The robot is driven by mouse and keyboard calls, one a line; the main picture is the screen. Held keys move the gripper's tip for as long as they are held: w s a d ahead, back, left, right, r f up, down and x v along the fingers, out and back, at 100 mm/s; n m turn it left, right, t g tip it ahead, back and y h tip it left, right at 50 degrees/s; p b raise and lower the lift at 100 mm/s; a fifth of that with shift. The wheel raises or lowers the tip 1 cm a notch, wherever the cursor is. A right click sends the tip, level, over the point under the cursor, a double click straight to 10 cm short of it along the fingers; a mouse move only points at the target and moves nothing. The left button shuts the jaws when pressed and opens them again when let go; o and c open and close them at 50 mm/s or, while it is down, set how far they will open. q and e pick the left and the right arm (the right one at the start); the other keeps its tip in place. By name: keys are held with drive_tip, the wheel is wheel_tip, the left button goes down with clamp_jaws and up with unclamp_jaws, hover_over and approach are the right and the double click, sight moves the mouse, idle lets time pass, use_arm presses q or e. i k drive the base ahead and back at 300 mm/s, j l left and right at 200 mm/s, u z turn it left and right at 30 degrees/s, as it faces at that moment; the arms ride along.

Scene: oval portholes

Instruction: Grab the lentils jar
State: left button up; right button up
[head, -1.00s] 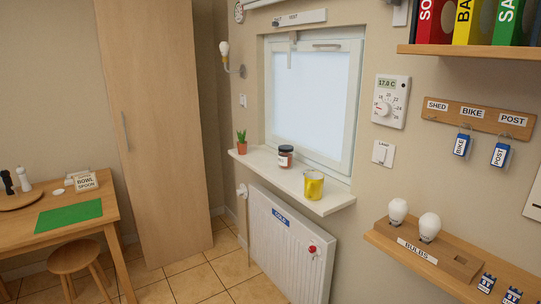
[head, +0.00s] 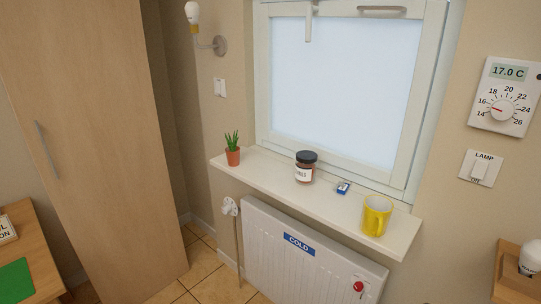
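A jar (head: 305,168) with a dark lid, brown contents and a white label stands upright on the window sill (head: 268,173). Its label is only partly readable, so I cannot confirm that it says lentils. It stands between a potted plant and a yellow mug, near the window. Neither of my grippers is in view.
The sill also holds the small potted plant (head: 233,150) at left, a small blue and white item (head: 343,188) right of the jar, and the yellow mug (head: 376,215) near the right end. A radiator (head: 275,249) is below. A tall cupboard (head: 95,140) stands at left.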

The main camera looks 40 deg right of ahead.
sight(306, 162)
drive_tip(key=i+j+z, duration=0.1)
drive_tip(key=i+z, duration=0.3)
drive_tip(key=i+j+z, duration=0.2)
drive_tip(key=i+z, duration=0.25)
drive_tip(key=i+j+z, duration=0.4)
